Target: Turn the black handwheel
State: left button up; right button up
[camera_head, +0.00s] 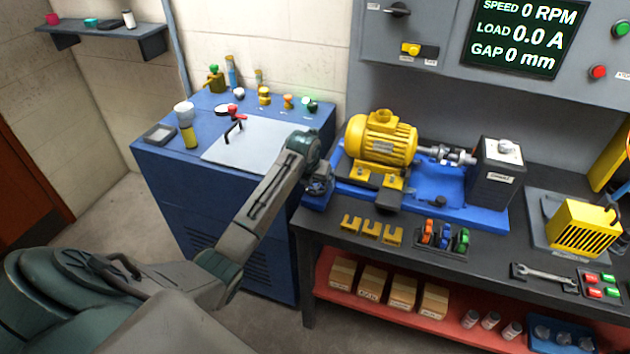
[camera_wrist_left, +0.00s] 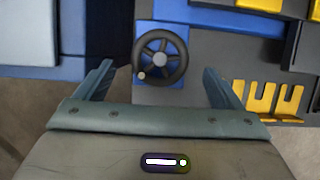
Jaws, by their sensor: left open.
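The black handwheel (camera_wrist_left: 160,56) shows in the left wrist view, with dark spokes, a grey hub and a small tan knob at its lower left. It faces the camera in front of a blue block (camera_wrist_left: 202,46). My left gripper (camera_wrist_left: 160,80) is open, with one finger on each side of the wheel in that view; I see no contact. In the head view my left gripper (camera_head: 318,185) is at the left end of the blue motor base (camera_head: 465,212), and the handwheel is hidden there. My right gripper is not in view.
A yellow motor (camera_head: 380,140) stands on the blue base. Yellow shims (camera_head: 370,230) lie on the bench in front; they also show right of my gripper in the wrist view (camera_wrist_left: 268,98).

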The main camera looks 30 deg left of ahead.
aim_at(316, 190)
pick_arm(q)
jog(key=x, duration=0.2)
jog(key=shift+w+f, duration=0.15)
jog(key=shift+f, duration=0.2)
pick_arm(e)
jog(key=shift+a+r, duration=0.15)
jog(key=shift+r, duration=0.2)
pick_arm(q)
jog(key=shift+c, duration=0.4)
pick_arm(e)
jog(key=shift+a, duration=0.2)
pick_arm(q)
jog(key=c, duration=0.9)
jog(key=shift+p, duration=0.3)
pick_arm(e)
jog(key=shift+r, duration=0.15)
